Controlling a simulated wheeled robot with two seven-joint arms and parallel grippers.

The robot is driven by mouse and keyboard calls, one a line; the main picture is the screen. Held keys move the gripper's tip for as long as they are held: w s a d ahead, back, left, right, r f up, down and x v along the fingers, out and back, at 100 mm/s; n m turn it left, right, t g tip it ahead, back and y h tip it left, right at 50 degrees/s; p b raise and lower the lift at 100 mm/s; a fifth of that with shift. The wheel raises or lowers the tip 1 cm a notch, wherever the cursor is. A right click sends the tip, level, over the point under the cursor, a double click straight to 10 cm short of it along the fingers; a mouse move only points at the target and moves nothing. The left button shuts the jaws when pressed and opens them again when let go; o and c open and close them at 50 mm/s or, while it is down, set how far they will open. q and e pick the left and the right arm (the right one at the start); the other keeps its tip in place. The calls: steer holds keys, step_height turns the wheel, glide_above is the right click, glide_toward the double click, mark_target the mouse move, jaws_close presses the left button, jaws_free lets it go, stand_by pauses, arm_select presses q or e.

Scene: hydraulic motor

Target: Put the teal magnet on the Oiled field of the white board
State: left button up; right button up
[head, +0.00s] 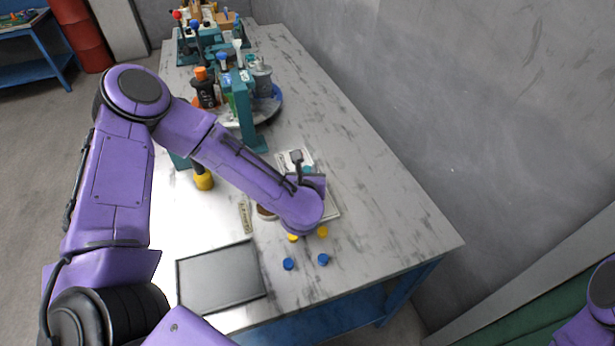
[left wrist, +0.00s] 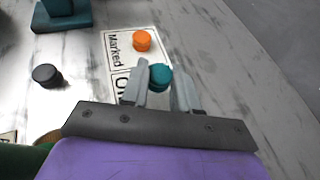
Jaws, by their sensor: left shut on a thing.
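In the left wrist view the teal magnet (left wrist: 160,76) sits between the fingertips of my left gripper (left wrist: 159,88), which is shut on it. The white board (left wrist: 118,45) lies under and beyond the fingers. Its field lettered "Marked" holds an orange magnet (left wrist: 142,40). The field nearer to me shows only the start of a word, "O"; my gripper hides the rest. I cannot tell whether the teal magnet touches the board. In the head view my left forearm and wrist cover much of the white board (head: 333,207). My right gripper is out of view.
A black puck (left wrist: 47,75) lies left of the board. Two blue magnets (head: 288,263) and two yellow magnets (head: 322,231) lie near the table's front. A dark tray (head: 220,280) lies front left. A teal press (head: 245,110) stands behind. The table's right side is clear.

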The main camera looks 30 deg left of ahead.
arm_select(q)
step_height(320, 180, down, 2)
steer(key=shift+f, duration=0.15)
steer(key=shift+f, duration=0.2)
steer(key=o, duration=1)
steer(key=shift+r, duration=0.1)
